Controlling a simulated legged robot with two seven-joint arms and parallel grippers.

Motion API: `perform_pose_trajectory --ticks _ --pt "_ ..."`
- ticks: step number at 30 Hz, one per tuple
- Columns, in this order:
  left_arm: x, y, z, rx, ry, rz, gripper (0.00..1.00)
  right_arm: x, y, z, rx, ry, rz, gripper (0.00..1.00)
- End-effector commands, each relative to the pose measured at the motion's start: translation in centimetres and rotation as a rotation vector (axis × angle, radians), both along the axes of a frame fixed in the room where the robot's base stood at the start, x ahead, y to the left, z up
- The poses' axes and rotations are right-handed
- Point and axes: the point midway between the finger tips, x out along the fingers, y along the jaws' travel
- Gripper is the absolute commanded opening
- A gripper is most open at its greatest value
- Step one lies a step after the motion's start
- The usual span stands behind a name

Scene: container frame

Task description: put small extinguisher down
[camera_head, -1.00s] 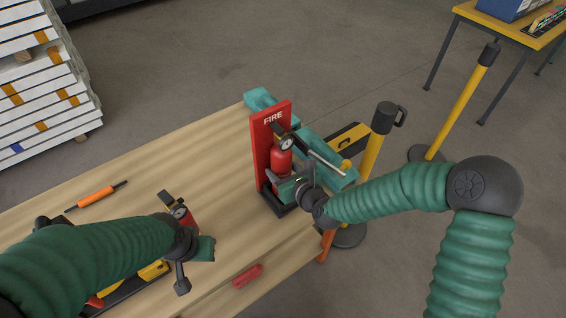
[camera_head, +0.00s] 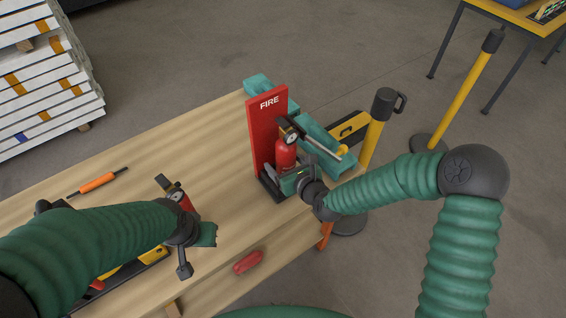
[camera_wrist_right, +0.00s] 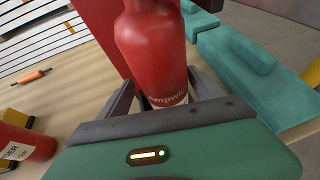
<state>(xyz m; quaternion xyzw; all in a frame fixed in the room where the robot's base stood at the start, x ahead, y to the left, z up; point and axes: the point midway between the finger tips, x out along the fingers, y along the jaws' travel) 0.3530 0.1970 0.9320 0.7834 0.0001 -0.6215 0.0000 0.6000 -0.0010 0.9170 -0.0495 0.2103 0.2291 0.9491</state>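A red extinguisher (camera_head: 286,155) with a gauge stands upright in front of the red FIRE board stand (camera_head: 267,125). My right gripper (camera_head: 290,178) is at its lower body. In the right wrist view the bottle (camera_wrist_right: 152,45) sits between my two fingers (camera_wrist_right: 163,92), which appear closed on it. Whether its base touches the stand is hidden. A second red extinguisher (camera_head: 183,199) with a gauge is at my left wrist, mostly hidden; its labelled body (camera_wrist_right: 25,147) shows in the right wrist view. The fingers of my left gripper (camera_head: 197,240) cannot be made out.
A teal padded object (camera_head: 318,140) lies behind the stand. An orange tool (camera_head: 97,182) and a red object (camera_head: 248,262) lie on the wooden table (camera_head: 140,150). A yellow post (camera_head: 370,145) stands beyond the right edge. The table's middle is clear.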

Motion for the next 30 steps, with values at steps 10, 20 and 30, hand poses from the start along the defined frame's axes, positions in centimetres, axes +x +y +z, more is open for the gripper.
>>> perform_pose_trajectory --ticks 10,20,30 --pt "0.0 0.0 0.3 0.0 0.0 0.0 0.0 -3.1 -1.7 1.8 -0.001 0.001 -0.002 0.76" --pt "0.0 0.0 1.3 0.0 0.0 0.0 0.0 -9.0 -4.6 4.9 -0.001 0.0 -0.002 0.76" --pt "0.0 0.0 1.3 0.0 0.0 0.0 0.0 -10.5 -5.2 3.6 -0.18 -0.009 0.097 0.76"
